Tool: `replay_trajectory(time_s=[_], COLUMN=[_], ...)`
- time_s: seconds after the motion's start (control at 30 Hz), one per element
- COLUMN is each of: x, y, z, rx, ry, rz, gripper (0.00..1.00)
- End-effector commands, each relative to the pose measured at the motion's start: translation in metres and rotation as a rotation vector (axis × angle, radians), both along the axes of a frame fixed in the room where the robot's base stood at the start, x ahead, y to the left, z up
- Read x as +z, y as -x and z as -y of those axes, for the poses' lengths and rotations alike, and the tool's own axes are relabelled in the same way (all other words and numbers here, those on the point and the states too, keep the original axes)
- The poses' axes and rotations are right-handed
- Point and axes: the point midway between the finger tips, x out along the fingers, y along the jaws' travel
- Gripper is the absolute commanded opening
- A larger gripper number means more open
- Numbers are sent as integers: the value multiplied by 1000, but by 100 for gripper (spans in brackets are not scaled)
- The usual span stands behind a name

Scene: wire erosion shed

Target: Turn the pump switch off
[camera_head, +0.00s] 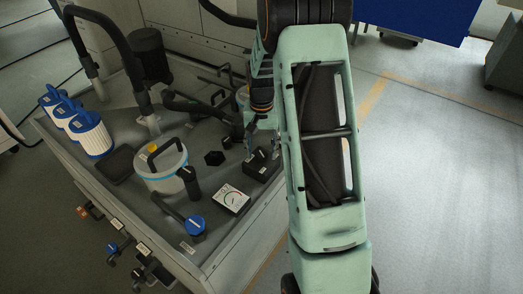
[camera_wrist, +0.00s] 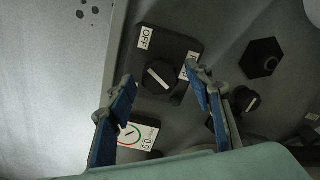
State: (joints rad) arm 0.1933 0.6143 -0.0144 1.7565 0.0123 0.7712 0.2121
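The pump switch is a black box with a round knob (camera_wrist: 160,76) in the wrist view. A white line on the knob runs from upper left to lower right. An OFF label (camera_wrist: 146,38) sits at the box's upper left; a second label at its right is partly hidden by a finger. In the head view the switch box (camera_head: 258,168) stands near the panel's right edge, below my gripper. My gripper (camera_wrist: 160,74) is open, its blue-padded fingers on either side of the knob in the picture. I cannot tell whether they touch it.
A gauge (camera_head: 232,198) lies beside the switch and also shows in the wrist view (camera_wrist: 138,135). A black hexagonal knob (camera_wrist: 262,58) and a smaller knob (camera_wrist: 243,99) are to the right. A white canister (camera_head: 162,168) and blue-white filters (camera_head: 90,133) stand further left.

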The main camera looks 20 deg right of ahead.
Motion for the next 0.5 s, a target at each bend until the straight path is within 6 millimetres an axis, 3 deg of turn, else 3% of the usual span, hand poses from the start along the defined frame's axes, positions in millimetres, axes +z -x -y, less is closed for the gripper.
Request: replay_trajectory(time_s=[0.3, 0.5], x=[3, 32], y=[-1, -1], z=[0, 0], rx=[2, 2], ry=[1, 1], rz=[2, 5], gripper=[49, 49])
